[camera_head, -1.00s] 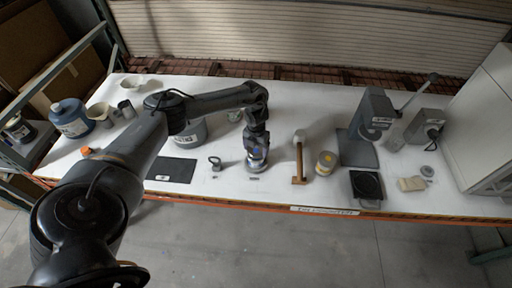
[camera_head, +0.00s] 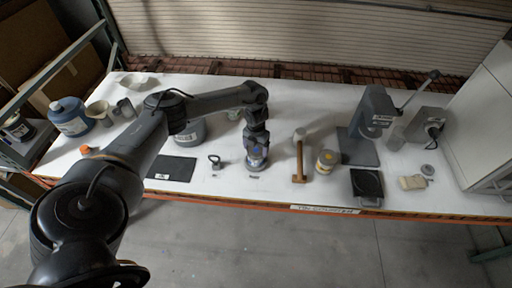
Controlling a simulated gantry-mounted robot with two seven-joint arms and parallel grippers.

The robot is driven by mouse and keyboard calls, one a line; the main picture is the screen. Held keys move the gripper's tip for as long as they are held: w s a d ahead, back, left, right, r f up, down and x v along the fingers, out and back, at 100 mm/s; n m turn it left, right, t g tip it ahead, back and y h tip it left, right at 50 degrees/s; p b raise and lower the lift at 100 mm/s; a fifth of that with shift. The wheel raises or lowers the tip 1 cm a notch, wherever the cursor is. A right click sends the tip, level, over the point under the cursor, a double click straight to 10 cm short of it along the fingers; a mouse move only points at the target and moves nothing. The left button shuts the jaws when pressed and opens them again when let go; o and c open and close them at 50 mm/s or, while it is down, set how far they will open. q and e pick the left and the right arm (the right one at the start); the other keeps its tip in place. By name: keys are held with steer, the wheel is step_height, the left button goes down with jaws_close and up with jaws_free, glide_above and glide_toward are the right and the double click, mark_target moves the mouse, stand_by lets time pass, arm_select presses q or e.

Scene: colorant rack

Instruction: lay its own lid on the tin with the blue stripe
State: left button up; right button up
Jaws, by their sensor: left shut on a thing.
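The tin with the blue stripe (camera_head: 257,165) stands near the table's front edge, left of the middle, directly under my left gripper (camera_head: 257,154). The gripper points straight down and is shut on the tin's lid, at the top of the tin. The fingers hide most of the lid, and I cannot tell whether it lies flat on the rim. A second tin with a yellow stripe (camera_head: 328,161) stands to the right. My right gripper is not in view.
A mallet (camera_head: 299,155) lies between the two tins. A small dark handled object (camera_head: 215,161) and a black mat (camera_head: 171,169) lie to the left.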

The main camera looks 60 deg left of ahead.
arm_select(q)
steer(key=shift+f, duration=0.4)
steer(key=o, duration=0.9)
steer(key=shift+c, duration=0.2)
steer(key=shift+r, duration=0.2)
